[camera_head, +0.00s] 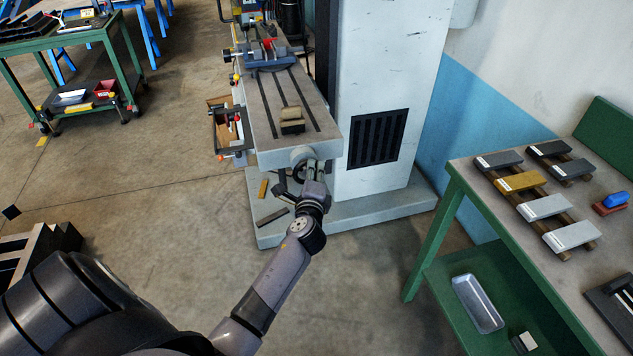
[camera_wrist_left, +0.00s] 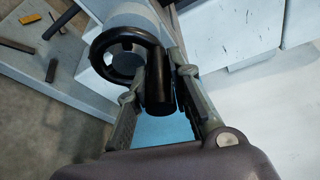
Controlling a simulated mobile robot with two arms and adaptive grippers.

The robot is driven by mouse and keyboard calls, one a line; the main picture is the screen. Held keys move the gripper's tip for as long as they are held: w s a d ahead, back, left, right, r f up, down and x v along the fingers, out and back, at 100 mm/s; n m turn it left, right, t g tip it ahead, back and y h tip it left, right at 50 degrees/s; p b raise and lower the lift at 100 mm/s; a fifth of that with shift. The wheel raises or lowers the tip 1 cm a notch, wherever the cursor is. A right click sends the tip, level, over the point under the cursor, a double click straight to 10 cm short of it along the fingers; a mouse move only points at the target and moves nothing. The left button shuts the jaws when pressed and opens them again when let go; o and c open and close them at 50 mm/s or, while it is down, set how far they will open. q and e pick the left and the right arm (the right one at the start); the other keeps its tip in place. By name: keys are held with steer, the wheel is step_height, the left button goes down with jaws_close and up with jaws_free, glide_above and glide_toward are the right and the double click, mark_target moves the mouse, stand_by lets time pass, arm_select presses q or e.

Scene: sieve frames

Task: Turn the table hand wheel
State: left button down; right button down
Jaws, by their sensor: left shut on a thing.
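The table hand wheel (camera_head: 299,172) is a dark ring at the near end of the milling machine's long table (camera_head: 262,125), partly hidden by my gripper in the head view. In the left wrist view the black wheel (camera_wrist_left: 97,58) shows at the upper left, with its dark cylindrical handle (camera_wrist_left: 160,85) sticking out toward the camera. My left gripper (camera_head: 304,180) is at the wheel, and its fingers (camera_wrist_left: 158,92) are shut on the handle, one on each side. My right gripper is not in view.
The machine's white column (camera_head: 385,60) and base (camera_head: 400,208) stand right of the wheel. A small block (camera_head: 291,114) and a vise (camera_head: 270,55) are on the table. A green bench (camera_head: 470,185) with several bars is at the right. A green cart (camera_head: 75,38) is at upper left.

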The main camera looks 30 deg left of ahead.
arm_select(q)
steer(key=shift+s+a+n, duration=0.1)
steer(key=shift+n, duration=0.2)
steer(key=c, duration=1.4)
jaws_free()
steer(key=shift+c, duration=0.2)
steer(key=v, duration=1.2)
steer(key=shift+f, duration=0.15)
